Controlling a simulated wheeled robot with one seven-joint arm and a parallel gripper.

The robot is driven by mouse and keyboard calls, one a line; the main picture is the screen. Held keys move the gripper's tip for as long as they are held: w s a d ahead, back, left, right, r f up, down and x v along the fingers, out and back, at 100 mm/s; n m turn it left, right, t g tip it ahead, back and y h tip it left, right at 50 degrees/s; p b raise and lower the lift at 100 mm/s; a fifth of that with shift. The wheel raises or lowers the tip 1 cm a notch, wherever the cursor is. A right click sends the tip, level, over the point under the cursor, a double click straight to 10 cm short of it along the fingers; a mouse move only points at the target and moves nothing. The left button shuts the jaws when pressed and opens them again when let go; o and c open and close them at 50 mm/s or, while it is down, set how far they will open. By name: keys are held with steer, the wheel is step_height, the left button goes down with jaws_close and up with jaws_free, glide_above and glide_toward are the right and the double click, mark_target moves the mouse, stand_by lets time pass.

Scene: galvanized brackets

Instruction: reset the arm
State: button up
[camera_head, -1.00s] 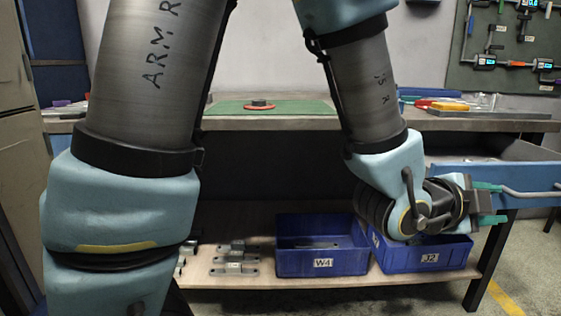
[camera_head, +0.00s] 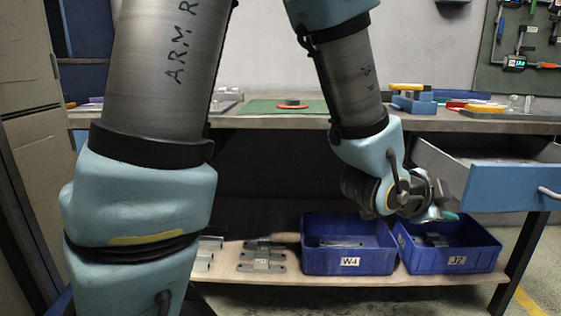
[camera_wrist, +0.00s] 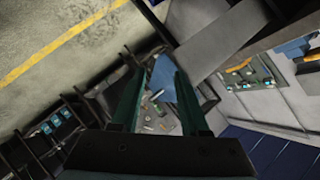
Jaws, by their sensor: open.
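My gripper (camera_head: 440,214) is partly hidden behind my wrist in the head view. It hangs left of the open drawer and just above the right blue bin. In the wrist view my gripper (camera_wrist: 160,85) shows two green fingers spread well apart, with nothing between them. My arm is bent, with the forearm reaching down in front of the bench.
A drawer with a blue front (camera_head: 515,187) stands open under the bench (camera_head: 460,122). Blue bins W4 (camera_head: 350,262) and a second one (camera_head: 455,260), holding metal parts, sit on the lower shelf. Brackets (camera_head: 262,256) lie left of them.

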steer(key=w+a+f+n+y, duration=0.2)
steer(key=w+a+n, duration=0.15)
steer(key=a, duration=0.25)
steer(key=w+a+f+n+t+y, duration=0.1)
steer(key=w+a+f+n+y, duration=0.15)
steer(key=w+a, duration=0.35)
steer(key=w+a+f+n+y, duration=0.2)
steer(key=w+a+n+y, duration=0.15)
steer(key=a, duration=0.35)
steer(key=s+a+f+n+g+y, duration=0.1)
steer(key=s+a+n+g+y, duration=0.1)
steer(key=a+n, duration=0.6)
steer(key=s+a+f+n+g+y, duration=0.2)
steer(key=s+a+n, duration=0.15)
steer(key=a, duration=0.95)
steer(key=w+p+v, duration=0.3)
steer(key=p+v, duration=1)
steer(key=p, duration=0.1)
steer(key=w+r+p+v, duration=0.1)
steer(key=w+p+v, duration=0.1)
steer(key=p+v, duration=1.1)
steer(key=shift+w+a+r+n+g+p, duration=0.2)
steer(key=shift+a+r+n+g+p, duration=0.15)
steer(key=shift+r, duration=0.6)
